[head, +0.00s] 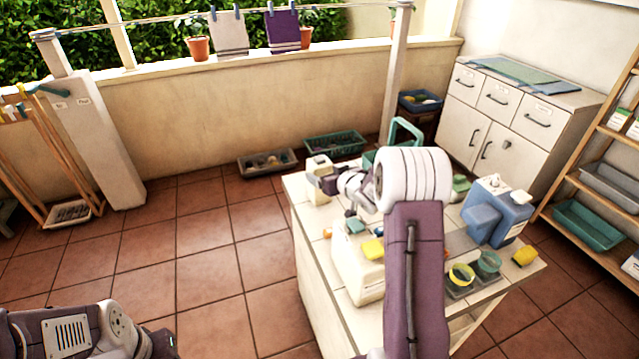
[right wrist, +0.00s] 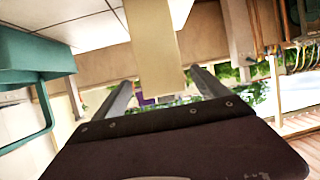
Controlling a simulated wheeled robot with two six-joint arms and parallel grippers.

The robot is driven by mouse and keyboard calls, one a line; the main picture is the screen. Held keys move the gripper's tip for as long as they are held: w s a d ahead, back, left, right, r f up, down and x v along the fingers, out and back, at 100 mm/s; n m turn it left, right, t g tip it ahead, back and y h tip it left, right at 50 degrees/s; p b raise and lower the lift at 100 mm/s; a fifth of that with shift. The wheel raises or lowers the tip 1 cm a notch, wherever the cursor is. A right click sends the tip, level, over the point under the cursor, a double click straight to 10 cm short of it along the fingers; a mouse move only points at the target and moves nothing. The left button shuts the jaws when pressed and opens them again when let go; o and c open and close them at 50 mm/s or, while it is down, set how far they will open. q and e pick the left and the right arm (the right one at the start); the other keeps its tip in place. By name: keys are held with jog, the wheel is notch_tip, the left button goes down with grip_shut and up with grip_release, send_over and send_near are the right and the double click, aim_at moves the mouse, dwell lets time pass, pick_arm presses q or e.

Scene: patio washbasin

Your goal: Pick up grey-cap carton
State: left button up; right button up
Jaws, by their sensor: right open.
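A pale cream carton (head: 318,163) stands at the far left corner of the white counter (head: 303,205). The colour of its cap is hard to make out. My right gripper (head: 322,183) is at the carton, with its jaws open. In the right wrist view, the beige carton (right wrist: 153,45) reaches down between the two spread fingers (right wrist: 163,84), with gaps visible at both sides. Only part of my left arm shows at the lower left of the head view; its fingers are not visible.
A white container (head: 357,270), a blue jug (head: 497,212) and yellow and green cups (head: 461,275) stand on the counter. A teal caddy (head: 404,132) is right of the carton; its handle also looms in the right wrist view (right wrist: 47,110).

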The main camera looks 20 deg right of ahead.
aim_at(319, 157)
jog(key=x, duration=0.2)
jog(key=shift+w+f, duration=0.15)
jog(key=shift+w, duration=0.1)
jog(key=x, duration=0.5)
jog(key=shift+a+r, duration=0.15)
jog(key=shift+r, duration=0.05)
jog(key=shift+c, duration=1.4)
jog(key=c, duration=1.2)
jog(key=shift+o, duration=0.2)
jog(key=shift+r+p, duration=0.85)
jog(key=shift+r, duration=1.45)
jog(key=s+d+r+p, duration=0.2)
jog(key=d+r+p, duration=0.3)
jog(key=d, duration=0.6)
jog(key=shift+d+r, duration=0.25)
jog(key=shift+r, duration=0.5)
jog(key=shift+s, duration=0.1)
